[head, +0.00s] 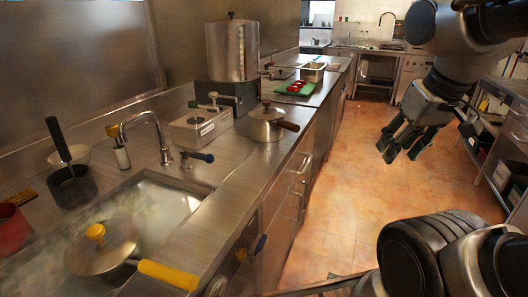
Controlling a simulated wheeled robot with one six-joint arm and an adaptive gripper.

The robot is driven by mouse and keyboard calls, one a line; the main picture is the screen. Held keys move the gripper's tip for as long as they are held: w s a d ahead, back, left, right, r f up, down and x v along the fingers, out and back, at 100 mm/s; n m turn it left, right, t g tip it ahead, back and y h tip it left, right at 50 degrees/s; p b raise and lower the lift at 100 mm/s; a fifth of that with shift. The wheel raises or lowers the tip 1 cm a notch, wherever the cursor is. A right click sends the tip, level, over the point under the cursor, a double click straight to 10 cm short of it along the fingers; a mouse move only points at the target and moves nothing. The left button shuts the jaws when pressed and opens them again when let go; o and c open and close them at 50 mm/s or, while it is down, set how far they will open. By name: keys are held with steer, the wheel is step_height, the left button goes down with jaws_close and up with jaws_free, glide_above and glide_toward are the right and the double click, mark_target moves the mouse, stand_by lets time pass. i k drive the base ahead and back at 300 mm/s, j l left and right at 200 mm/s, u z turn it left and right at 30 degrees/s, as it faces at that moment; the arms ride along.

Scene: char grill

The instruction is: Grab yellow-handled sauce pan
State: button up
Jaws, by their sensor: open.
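The yellow-handled sauce pan (103,252) is at the lower left of the head view, in the steamy sink area. It is metal, with a lid that has a yellow knob. Its long yellow handle (169,274) points right, toward the counter's front edge. My gripper (401,148) hangs open and empty over the aisle at the upper right, fingers pointing down. It is well apart from the pan.
A sink (160,205) with a curved faucet (146,130) lies beside the pan. A brown-handled pot (267,122) stands farther along the counter. A black cup with a utensil (72,186) is at the left. The tiled floor (340,195) in the aisle is clear.

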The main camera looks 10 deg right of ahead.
mark_target(114, 278)
steer(key=k+u, duration=0.1)
steer(key=u, duration=0.3)
steer(key=k+u, duration=0.15)
steer(key=u, duration=0.2)
steer(key=i+u, duration=0.1)
steer(key=u, duration=0.25)
steer(key=i+l+u, duration=0.15)
steer(key=u, duration=0.2)
steer(key=k+j+z, duration=0.35)
steer(key=j, duration=0.15)
steer(key=k+j+z, duration=0.35)
steer(key=j+z, duration=0.1)
steer(key=j, duration=0.2)
